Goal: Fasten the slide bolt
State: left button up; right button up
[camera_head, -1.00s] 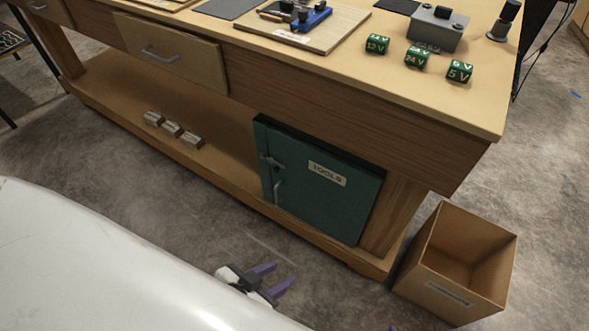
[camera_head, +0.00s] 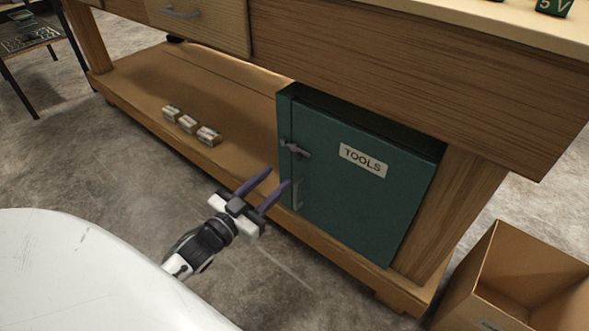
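The slide bolt (camera_head: 295,148) is a small grey metal piece at the upper left edge of the green TOOLS cabinet (camera_head: 385,203). The cabinet door looks shut. Whether the bolt is engaged is too small to tell. A grey handle (camera_head: 297,194) sits below the bolt on the door. My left gripper (camera_head: 272,184), with purple fingers, is open and empty. It is in front of the cabinet's left edge, lower than the bolt and apart from it in the picture. My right gripper is out of view.
The cabinet stands on the lower shelf (camera_head: 150,75) of a wooden workbench. Several small blocks (camera_head: 188,123) lie on that shelf to the left. A drawer (camera_head: 200,22) is above. An open cardboard box (camera_head: 520,275) stands on the floor at the right.

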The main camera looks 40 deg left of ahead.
aim_at(297, 158)
pick_arm(q)
jog(key=w+b, duration=0.2)
jog(key=w, duration=0.6)
jog(key=shift+w+d+b, duration=0.15)
jog(key=shift+w+b, duration=0.1)
jog(key=shift+b, duration=0.05)
jog(key=shift+w, duration=0.35)
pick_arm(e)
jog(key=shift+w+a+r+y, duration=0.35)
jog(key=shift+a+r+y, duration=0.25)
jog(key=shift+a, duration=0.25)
pick_arm(q)
grip_shut()
